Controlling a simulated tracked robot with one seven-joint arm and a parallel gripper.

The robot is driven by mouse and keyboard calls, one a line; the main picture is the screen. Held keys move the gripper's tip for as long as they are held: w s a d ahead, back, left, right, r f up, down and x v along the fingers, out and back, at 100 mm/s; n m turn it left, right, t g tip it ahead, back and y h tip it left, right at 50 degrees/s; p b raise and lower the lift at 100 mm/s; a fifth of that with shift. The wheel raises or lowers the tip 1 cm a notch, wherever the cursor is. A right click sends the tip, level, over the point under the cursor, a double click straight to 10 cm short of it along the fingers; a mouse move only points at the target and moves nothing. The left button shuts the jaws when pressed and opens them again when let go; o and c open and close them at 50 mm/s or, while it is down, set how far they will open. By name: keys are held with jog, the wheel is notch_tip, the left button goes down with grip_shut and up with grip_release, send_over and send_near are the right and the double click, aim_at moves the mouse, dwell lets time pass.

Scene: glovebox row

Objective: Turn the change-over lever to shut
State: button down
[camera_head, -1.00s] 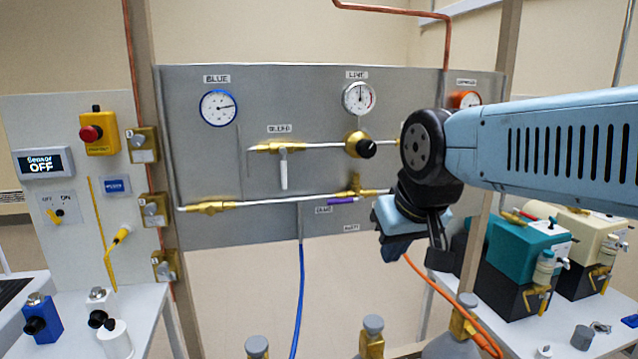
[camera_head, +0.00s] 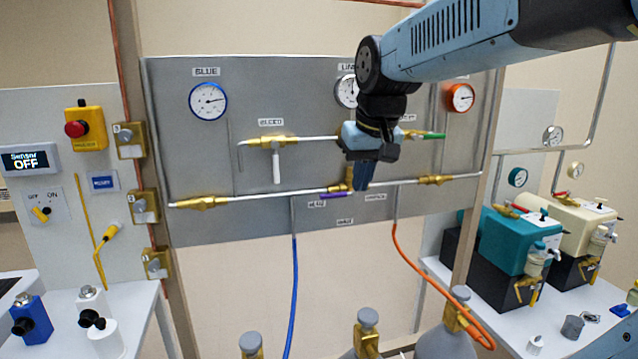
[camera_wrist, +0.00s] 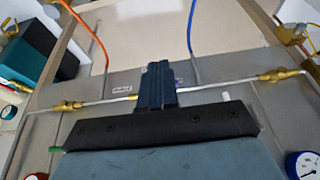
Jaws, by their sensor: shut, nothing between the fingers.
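The change-over lever (camera_head: 335,195) is a short purple handle on the lower pipe of the grey panel. It lies roughly level and points left from its brass valve body (camera_head: 349,177), over a small label that seems to read BLUE. My gripper (camera_head: 362,188) is shut and empty, in front of the valve, just right of the purple handle. It hides part of the valve; I cannot tell whether it touches it. In the wrist view the shut fingers (camera_wrist: 157,70) point at the pipe, with a bit of purple showing beside them.
A white-handled bleed valve (camera_head: 276,165) hangs on the upper pipe to the left. A blue hose (camera_head: 295,290) and an orange hose (camera_head: 420,276) run down from the panel. Cylinder tops (camera_head: 367,325) stand below. Teal and cream pumps (camera_head: 510,240) sit on the right bench.

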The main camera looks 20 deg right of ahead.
notch_tip(320, 180, up, 2)
jog(key=g, duration=0.2)
send_over(338, 195)
jog(key=s+a, duration=0.2)
jog(key=a, duration=0.1)
jog(key=f, duration=0.3)
jog(key=w+f, duration=0.1)
jog(key=f, duration=0.2)
jog(key=w+f, duration=0.1)
jog(key=f, duration=0.2)
jog(key=shift+w+d+f, duration=0.2)
jog(key=shift+a, duration=0.25)
jog(key=shift+d, duration=0.1)
